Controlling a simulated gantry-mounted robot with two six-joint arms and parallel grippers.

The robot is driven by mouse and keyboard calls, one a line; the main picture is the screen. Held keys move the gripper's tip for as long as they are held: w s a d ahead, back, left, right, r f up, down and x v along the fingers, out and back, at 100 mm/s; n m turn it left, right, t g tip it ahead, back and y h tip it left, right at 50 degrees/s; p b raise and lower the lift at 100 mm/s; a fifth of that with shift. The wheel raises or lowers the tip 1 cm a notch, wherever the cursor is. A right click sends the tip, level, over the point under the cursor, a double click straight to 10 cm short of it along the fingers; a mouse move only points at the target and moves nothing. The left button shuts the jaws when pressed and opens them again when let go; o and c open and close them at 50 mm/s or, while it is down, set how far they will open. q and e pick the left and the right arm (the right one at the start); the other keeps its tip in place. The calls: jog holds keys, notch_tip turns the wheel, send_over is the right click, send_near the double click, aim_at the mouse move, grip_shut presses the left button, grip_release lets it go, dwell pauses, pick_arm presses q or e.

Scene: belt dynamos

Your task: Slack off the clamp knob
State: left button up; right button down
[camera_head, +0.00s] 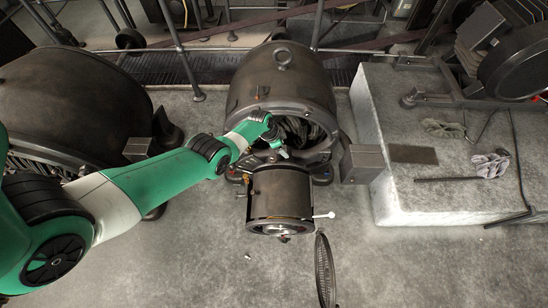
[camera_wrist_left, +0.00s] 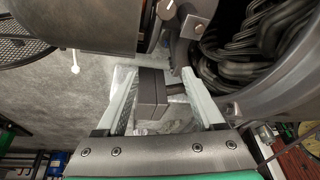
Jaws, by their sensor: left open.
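The dynamo (camera_head: 280,85) stands in the middle of the head view, its open end facing front with dark coils inside. A dark drum (camera_head: 281,195) sits in front of it, and a thin lever with a white end (camera_head: 325,215) sticks out at its lower right. The lever also shows in the left wrist view (camera_wrist_left: 75,63). A small round part with a pale mark (camera_wrist_left: 166,10) by a bracket may be the clamp knob; I cannot be sure. My left gripper (camera_head: 282,150) is open by the dynamo's open end. A dark box (camera_wrist_left: 153,92) shows between its fingers, apparently beyond them.
A grey box (camera_head: 362,163) stands right of the dynamo. A concrete block (camera_head: 440,205) at right carries gloves (camera_head: 489,165) and a bar. Another large dark machine (camera_head: 75,100) is at left.

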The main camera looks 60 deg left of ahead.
aim_at(274, 159)
pick_arm(q)
jog(key=s+a+f+n+p, duration=0.1)
jog(key=s+a+f+p, duration=0.15)
jog(key=s, duration=0.45)
jog(key=b+x, duration=1)
jog(key=b, duration=0.4)
jog(key=shift+w+a+f+b, duration=0.1)
jog(key=shift+w+f+b, duration=0.1)
jog(key=shift+b, duration=0.1)
jog(key=shift+w+f+b, duration=0.25)
jog(key=shift+b, duration=0.15)
pick_arm(e)
notch_tip(274, 159, down, 12)
pick_arm(q)
grip_shut()
